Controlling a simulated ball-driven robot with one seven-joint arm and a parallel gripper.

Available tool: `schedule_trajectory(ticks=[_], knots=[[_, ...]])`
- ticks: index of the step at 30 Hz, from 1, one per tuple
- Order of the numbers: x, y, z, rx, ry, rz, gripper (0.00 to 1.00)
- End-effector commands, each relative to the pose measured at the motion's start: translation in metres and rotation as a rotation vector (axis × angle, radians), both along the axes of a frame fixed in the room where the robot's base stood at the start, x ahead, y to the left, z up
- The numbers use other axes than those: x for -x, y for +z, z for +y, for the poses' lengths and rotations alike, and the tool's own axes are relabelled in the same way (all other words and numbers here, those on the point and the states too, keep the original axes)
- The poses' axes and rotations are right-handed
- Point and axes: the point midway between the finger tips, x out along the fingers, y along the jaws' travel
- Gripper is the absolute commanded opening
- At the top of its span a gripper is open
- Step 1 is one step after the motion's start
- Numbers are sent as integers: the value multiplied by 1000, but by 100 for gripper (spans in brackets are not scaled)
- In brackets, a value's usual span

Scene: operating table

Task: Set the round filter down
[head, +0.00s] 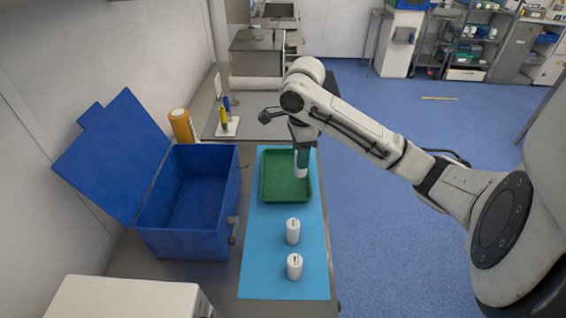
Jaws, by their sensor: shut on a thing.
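My gripper (302,157) points down over the green tray (266,196), near its right side. It is shut on a small white round piece, the round filter (300,173), whose lower part shows below the fingers. I cannot tell whether the filter touches the tray floor or hangs just above it. The green tray lies on a light blue mat (262,255) and its visible floor is otherwise empty.
Two white cylinders, one (292,231) behind the other (294,266), stand upright on the mat in front of the tray. An open blue box (185,240) stands to the left. Behind it are an orange bottle (182,126) and a small rack (227,126).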

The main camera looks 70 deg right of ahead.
Motion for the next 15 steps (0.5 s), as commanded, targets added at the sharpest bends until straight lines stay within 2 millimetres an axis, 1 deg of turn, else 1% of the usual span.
schedule_trajectory(ticks=[1,3,9,10,12,15], knots=[[-9,-6,-6,-4,-1,1,7],[-19,-11,-15,-5,0,0,7],[-45,-31,-40,-5,2,3,7],[-48,-43,-44,-5,2,2,7],[-55,-56,-51,-5,3,2,7],[-62,-67,-60,-1,2,1,7]])
